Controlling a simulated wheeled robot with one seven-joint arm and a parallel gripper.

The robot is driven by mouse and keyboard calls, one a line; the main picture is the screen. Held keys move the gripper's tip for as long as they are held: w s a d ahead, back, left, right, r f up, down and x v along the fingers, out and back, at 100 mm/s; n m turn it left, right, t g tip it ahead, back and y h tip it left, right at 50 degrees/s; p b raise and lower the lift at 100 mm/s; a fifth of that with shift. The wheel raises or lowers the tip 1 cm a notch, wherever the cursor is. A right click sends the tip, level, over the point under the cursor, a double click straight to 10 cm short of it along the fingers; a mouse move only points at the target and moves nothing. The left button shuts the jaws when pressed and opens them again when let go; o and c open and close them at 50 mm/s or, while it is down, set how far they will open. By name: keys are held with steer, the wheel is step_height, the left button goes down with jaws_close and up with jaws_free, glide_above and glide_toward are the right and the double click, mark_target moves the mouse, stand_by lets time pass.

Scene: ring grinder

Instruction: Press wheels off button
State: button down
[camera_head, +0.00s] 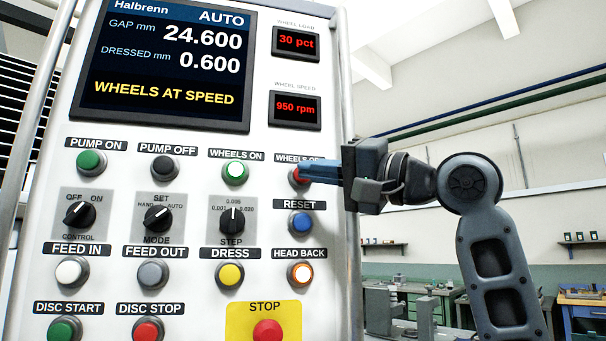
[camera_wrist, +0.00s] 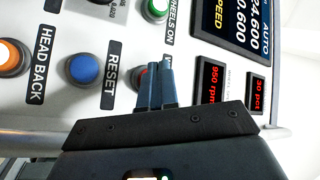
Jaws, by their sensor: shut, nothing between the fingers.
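The red wheels off button (camera_head: 297,175) sits at the right of the panel's top button row, under a label partly covered by my gripper. My gripper (camera_head: 304,171) is shut and empty, and its blue fingertips overlap the button in the head view. In the wrist view the shut fingers (camera_wrist: 161,64) point at the panel, and a sliver of the red button (camera_wrist: 141,78) shows beside them. I cannot tell whether the tips touch the button. The screen (camera_head: 170,62) reads WHEELS AT SPEED, and the wheel speed display (camera_head: 295,109) reads 950 rpm.
The green wheels on button (camera_head: 235,173) is to the left and appears lit. The blue reset button (camera_head: 301,224) is just below, with the orange head back button (camera_head: 300,273) under it. A red stop button (camera_head: 267,330) is at the bottom.

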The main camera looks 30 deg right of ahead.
stand_by(0.7)
steer(key=shift+w+d, duration=0.1)
steer(key=shift+w, duration=0.25)
steer(key=shift+w+r+p, duration=0.1)
steer(key=shift+w+p, duration=0.15)
steer(key=shift+p, duration=0.1)
steer(key=shift+w, duration=0.15)
stand_by(0.5)
steer(key=shift+w, duration=0.2)
steer(key=shift+w+d, duration=0.2)
steer(key=shift+d, duration=0.05)
stand_by(0.7)
